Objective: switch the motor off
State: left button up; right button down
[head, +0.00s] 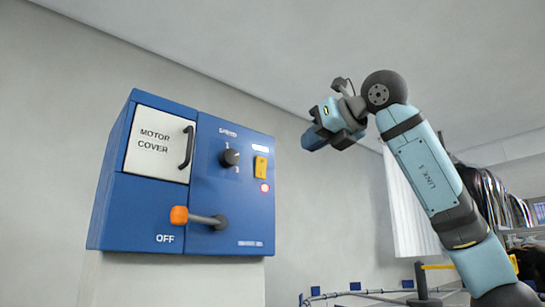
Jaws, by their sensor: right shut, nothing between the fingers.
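A blue motor box (230,215) stands at the left. Its white panel marked MOTOR COVER (156,160) looks closed and has a black handle (187,148). A grey lever (205,219) with an orange end (179,215) sticks out low on the front, its end just above the word OFF. A black speed knob (230,157), a yellow switch (261,168) and a small light with a red ring (265,188) are on the right half. My right gripper (308,142) is shut and empty, right of the box and apart from it. My left gripper is out of view.
The box sits on a pale pedestal (170,283). Hanging clothes (490,195) and a white curtain-like sheet (405,210) are at the right, behind my arm. A low rail with blue tags (355,287) runs along the bottom. Open space lies between box and gripper.

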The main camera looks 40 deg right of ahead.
jog(key=s+a+r, duration=0.1)
jog(key=s, duration=0.2)
jog(key=p, duration=0.4)
send_near(263, 163)
jog(key=x, duration=0.6)
jog(key=shift+a, duration=0.1)
jog(key=shift+w, duration=0.5)
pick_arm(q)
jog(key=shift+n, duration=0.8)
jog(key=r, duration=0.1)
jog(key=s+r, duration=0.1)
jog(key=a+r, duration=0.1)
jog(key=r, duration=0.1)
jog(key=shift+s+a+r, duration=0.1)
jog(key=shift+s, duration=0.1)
pick_arm(e)
jog(key=shift+w+f, duration=0.1)
